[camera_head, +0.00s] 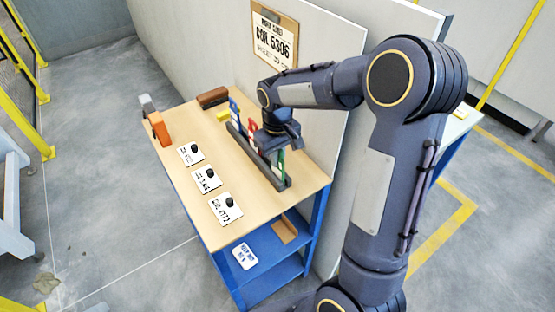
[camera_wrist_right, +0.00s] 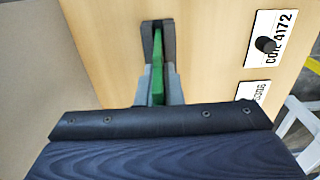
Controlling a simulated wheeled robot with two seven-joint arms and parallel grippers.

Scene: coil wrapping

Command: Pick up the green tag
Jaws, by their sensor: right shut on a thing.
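The green tag (camera_head: 282,162) stands at the near end of a long dark grey rack (camera_head: 247,147) on the table. My right gripper (camera_head: 280,146) reaches down over that end and is shut on the tag. In the right wrist view the tag (camera_wrist_right: 157,78) shows as a thin green strip between the grey fingers (camera_wrist_right: 158,88), with the rack's dark slotted end (camera_wrist_right: 158,27) beyond. A red tag (camera_head: 252,126) and a blue tag (camera_head: 234,105) stand farther along the rack. The green tag's lower edge is hard to make out. My left gripper is not in view.
Three white coil cards with black knobs, one reading 4172 (camera_head: 226,211), lie left of the rack. An orange object (camera_head: 159,128), a brown block (camera_head: 212,97) and a yellow block (camera_head: 222,115) are on the table (camera_head: 247,232). A partition with a work card (camera_head: 274,37) stands behind.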

